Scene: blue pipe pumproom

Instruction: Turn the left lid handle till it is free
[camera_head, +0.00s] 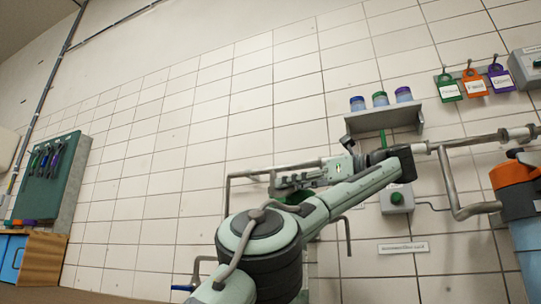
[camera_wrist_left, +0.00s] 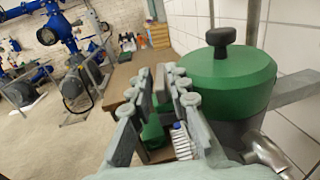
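The left lid is green (camera_wrist_left: 228,82), round, and sits on a dark grey vessel at the right of the left wrist view. Its black T-shaped handle (camera_wrist_left: 220,42) stands upright on top. In the head view only a bit of green (camera_head: 290,197) shows behind my arm, and the handle is not clearly visible. My left gripper (camera_head: 292,181) is beside the lid, and in the wrist view its fingertips (camera_wrist_left: 165,76) are left of the handle and apart from it. The tips look close together, with nothing clearly held. My right gripper is not in view.
An orange-lidded blue vessel (camera_head: 515,174) stands at the right. Grey wall pipes (camera_head: 460,143), a shelf with several jars (camera_head: 385,117) and a green-button box (camera_head: 397,199) are near my arm. A brush (camera_wrist_left: 181,142) lies below the fingers.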

